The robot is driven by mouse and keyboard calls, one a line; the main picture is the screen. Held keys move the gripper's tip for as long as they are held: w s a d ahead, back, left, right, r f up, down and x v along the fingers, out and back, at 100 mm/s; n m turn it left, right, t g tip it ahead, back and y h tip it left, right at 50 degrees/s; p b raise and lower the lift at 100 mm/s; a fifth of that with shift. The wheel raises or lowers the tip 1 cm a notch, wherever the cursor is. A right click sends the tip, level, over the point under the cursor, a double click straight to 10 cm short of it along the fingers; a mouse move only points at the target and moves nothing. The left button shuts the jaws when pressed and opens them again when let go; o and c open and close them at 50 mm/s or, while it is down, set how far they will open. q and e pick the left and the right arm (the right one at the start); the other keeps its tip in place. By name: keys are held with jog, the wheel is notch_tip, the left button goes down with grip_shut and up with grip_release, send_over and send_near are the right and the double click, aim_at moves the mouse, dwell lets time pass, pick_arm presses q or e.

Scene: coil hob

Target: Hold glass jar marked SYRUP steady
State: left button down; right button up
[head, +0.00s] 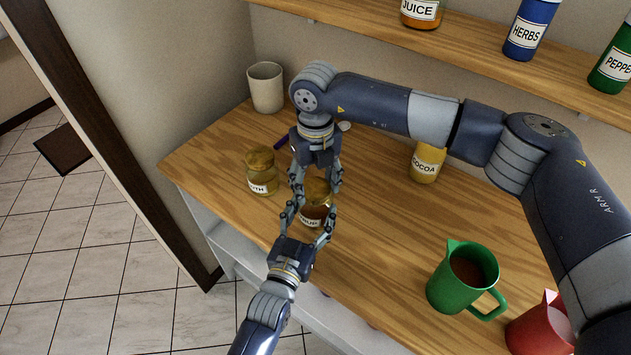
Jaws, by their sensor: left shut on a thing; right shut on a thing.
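The glass jar marked SYRUP (316,213) stands near the front edge of the wooden counter in the head view. Its contents look amber-brown, and its label is partly hidden by gripper fingers. My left gripper (314,215) reaches in from the front and is shut on the jar's body, one finger on each side. My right gripper (317,185) comes down from behind and above and is shut around the jar's upper part, at the lid (317,187). The fingers of both grippers nearly meet, so the exact contacts are partly hidden.
A beige cup (266,87) is at the back left. A yellow COCOA container (427,163) stands behind right. A green jug (462,279) and red jug (541,328) stand front right. A shelf (460,42) hangs above.

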pick_arm(q)
jog(key=shift+r, duration=0.15)
pick_arm(e)
jog(key=n, duration=0.3)
jog(key=shift+w+n, duration=0.1)
jog(key=shift+n, duration=0.2)
pick_arm(q)
jog(key=shift+d, duration=0.1)
pick_arm(e)
jog(key=n, duration=0.8)
jog(key=shift+n, duration=0.4)
jog(key=n, duration=0.8)
jog(key=shift+r+n, duration=0.1)
jog(key=shift+n, duration=0.2)
jog(key=n, duration=1.2)
jog(key=shift+r, duration=0.1)
